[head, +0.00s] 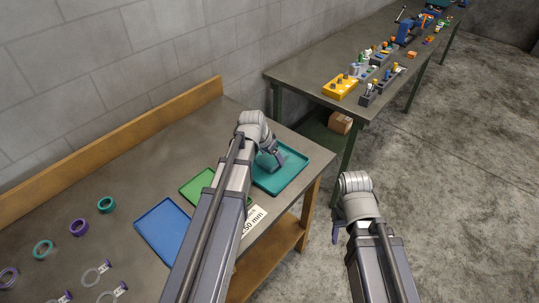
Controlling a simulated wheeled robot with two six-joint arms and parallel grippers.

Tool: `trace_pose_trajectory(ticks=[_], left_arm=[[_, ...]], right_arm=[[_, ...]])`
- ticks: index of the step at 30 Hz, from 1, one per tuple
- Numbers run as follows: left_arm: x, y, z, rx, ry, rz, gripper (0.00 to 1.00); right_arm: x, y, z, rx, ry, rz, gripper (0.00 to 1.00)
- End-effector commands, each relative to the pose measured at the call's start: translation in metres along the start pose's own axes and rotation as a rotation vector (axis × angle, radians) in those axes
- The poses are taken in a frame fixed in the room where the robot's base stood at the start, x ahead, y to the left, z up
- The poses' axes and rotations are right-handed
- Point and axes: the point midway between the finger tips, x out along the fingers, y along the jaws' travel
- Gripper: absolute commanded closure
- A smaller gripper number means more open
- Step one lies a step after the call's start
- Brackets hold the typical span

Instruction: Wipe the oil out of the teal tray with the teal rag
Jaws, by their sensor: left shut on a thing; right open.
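The teal tray (293,168) lies at the right end of the near workbench. My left arm reaches across the bench, and my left gripper (272,158) points down into the tray's left part. It is shut on a small grey-teal thing, which seems to be the teal rag; the arm and fingers hide most of it. I cannot make out any oil in the tray. My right gripper (337,236) is open and empty, off the bench's right side above the floor, mostly hidden behind its wrist.
A green tray (196,186) and a blue tray (160,232) lie left of my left arm. Several rings, such as a purple one (79,227), lie at the bench's left. A white label (254,219) is near the front edge. A second bench (300,73) with parts stands behind.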

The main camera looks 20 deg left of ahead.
Motion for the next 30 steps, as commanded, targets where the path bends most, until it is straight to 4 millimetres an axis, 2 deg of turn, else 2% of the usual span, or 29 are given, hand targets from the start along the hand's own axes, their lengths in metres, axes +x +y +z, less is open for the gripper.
trace_pose_trajectory(ticks=[16, 24, 30], left_arm=[[-0.015, 0.002, 0.035, 0.000, -0.008, 0.004, 0.63], [-0.015, 0.001, 0.033, 0.001, -0.006, 0.003, 0.63], [-0.011, 0.000, 0.022, 0.002, -0.004, 0.003, 0.63]], right_arm=[[-0.001, 0.000, 0.000, 0.000, 0.000, 0.000, 0.50], [-0.001, 0.000, 0.000, 0.000, 0.000, 0.000, 0.50], [-0.002, 0.000, 0.000, 0.000, 0.000, 0.000, 0.50]])
